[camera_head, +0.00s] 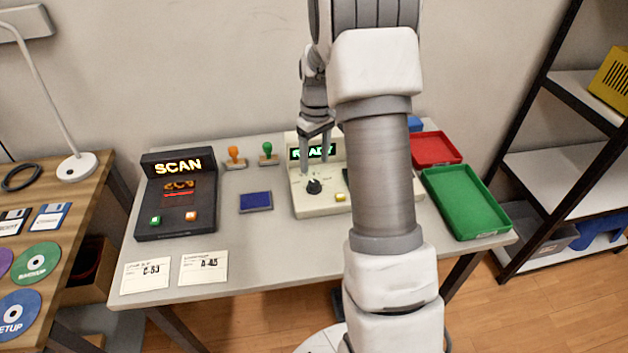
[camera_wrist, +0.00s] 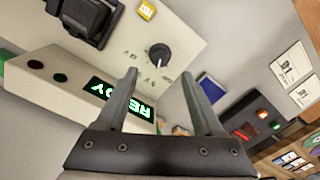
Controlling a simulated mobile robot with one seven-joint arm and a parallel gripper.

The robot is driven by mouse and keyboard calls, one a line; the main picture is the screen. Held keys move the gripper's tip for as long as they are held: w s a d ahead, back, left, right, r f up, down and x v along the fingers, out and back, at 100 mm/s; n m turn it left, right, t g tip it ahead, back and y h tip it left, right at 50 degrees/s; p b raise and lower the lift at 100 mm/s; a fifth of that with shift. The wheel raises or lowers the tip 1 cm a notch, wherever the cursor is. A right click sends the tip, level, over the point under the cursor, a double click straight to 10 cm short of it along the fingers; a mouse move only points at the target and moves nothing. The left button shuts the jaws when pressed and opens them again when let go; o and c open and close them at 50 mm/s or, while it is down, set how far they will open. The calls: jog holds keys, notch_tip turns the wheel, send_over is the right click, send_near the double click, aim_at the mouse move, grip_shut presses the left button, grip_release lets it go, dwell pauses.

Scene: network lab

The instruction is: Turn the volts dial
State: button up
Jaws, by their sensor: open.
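A cream instrument box (camera_head: 318,209) with a green lit READY display (camera_head: 298,153) stands on the grey table, its right part hidden behind my arm. A black round dial (camera_head: 314,186) with small marks around it sits on its panel. The dial also shows in the wrist view (camera_wrist: 159,53), just beyond the fingertips and roughly centred between them. The marks are too small to read surely. My gripper (camera_head: 316,164) is open and empty above the panel, fingers pointing down. In the wrist view my gripper (camera_wrist: 160,76) appears apart from the dial.
A yellow button (camera_head: 340,197) is close to the dial. A black SCAN box (camera_head: 176,195), blue pad (camera_head: 255,201), orange stamp (camera_head: 235,157) and green stamp (camera_head: 268,153) stand left. A red tray (camera_head: 436,148) and green tray (camera_head: 465,201) lie right.

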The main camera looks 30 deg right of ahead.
aim_at(314, 182)
notch_tip(314, 182, down, 7)
jog(key=shift+a+b, duration=0.15)
jog(key=shift+b, duration=0.25)
grip_shut()
